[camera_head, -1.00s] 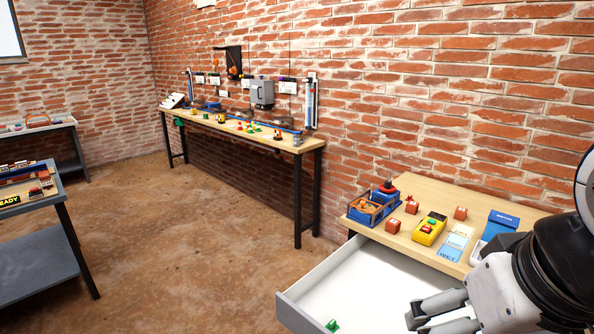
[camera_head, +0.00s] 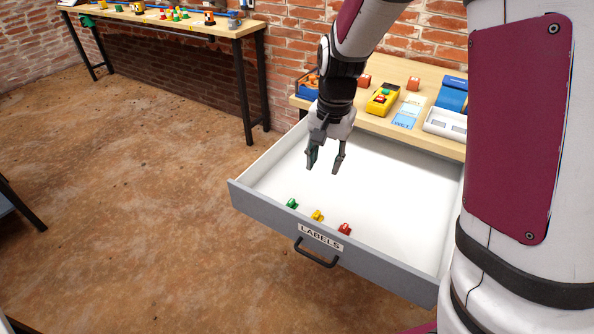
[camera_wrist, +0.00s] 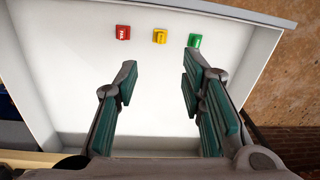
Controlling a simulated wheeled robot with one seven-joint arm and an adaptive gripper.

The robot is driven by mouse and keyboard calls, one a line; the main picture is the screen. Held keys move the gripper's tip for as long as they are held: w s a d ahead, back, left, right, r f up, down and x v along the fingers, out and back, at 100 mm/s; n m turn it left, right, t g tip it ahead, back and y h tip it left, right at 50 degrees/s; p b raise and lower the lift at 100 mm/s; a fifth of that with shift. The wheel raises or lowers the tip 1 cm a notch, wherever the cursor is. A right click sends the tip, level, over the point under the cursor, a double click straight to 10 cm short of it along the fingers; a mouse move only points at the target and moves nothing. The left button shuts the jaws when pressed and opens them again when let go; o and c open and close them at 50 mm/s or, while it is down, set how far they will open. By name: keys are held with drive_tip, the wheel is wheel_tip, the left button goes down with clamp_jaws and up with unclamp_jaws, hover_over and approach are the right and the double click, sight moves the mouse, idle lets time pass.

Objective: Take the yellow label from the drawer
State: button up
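The yellow label (camera_head: 317,215) lies in the open drawer (camera_head: 396,197), near its front panel, between a green label (camera_head: 292,203) and a red label (camera_head: 344,229). In the wrist view the yellow label (camera_wrist: 160,36) sits in the middle, with the red label (camera_wrist: 123,33) to its left and the green label (camera_wrist: 194,41) to its right. My gripper (camera_head: 325,170) points down over the drawer, behind the labels. Its fingers are spread and nothing is between them. In the wrist view the gripper (camera_wrist: 158,78) is apart from all three labels.
The drawer front carries a LABELS plate (camera_head: 321,237) and a dark handle (camera_head: 316,254). Behind the drawer, the tabletop holds a yellow device (camera_head: 383,99), a light blue card (camera_head: 408,112) and a white tray (camera_head: 446,124). The drawer floor around the labels is clear.

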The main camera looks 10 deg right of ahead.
drive_tip(key=m+b, duration=0.1)
drive_tip(key=b, duration=0.1)
hover_over(317, 214)
wheel_tip(317, 214, down, 9)
drive_tip(key=shift+g, duration=0.4)
wheel_tip(317, 214, down, 14)
drive_tip(key=shift+w+b, duration=0.1)
drive_tip(key=shift+b, duration=0.55)
drive_tip(key=c, duration=0.8)
